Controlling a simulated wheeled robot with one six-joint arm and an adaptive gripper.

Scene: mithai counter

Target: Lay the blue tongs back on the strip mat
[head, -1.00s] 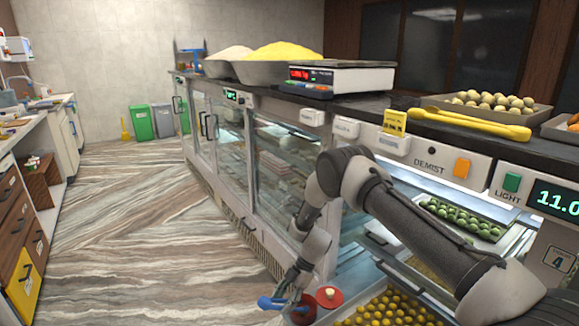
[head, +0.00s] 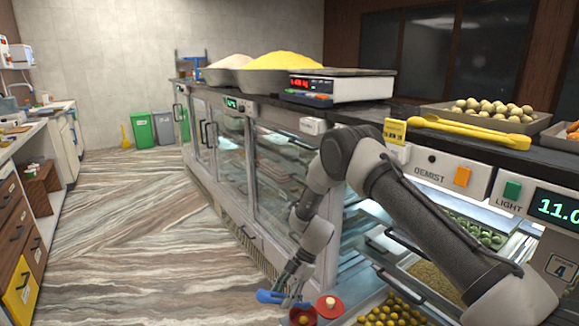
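The blue tongs (head: 268,297) are low in the middle of the head view, beside my arm's end. My gripper (head: 288,293) appears shut on them and holds them in front of the open display case. Only a short blue part shows; the rest of the tongs is hidden or out of frame. The fingertips are small and partly hidden. I cannot make out the strip mat in this view.
A red container (head: 303,316) and a red lid (head: 330,306) are close to my gripper. Trays of yellow sweets (head: 395,312) and green sweets (head: 480,232) are inside the case. Yellow tongs (head: 470,130) lie on the counter. The floor (head: 140,220) at left is clear.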

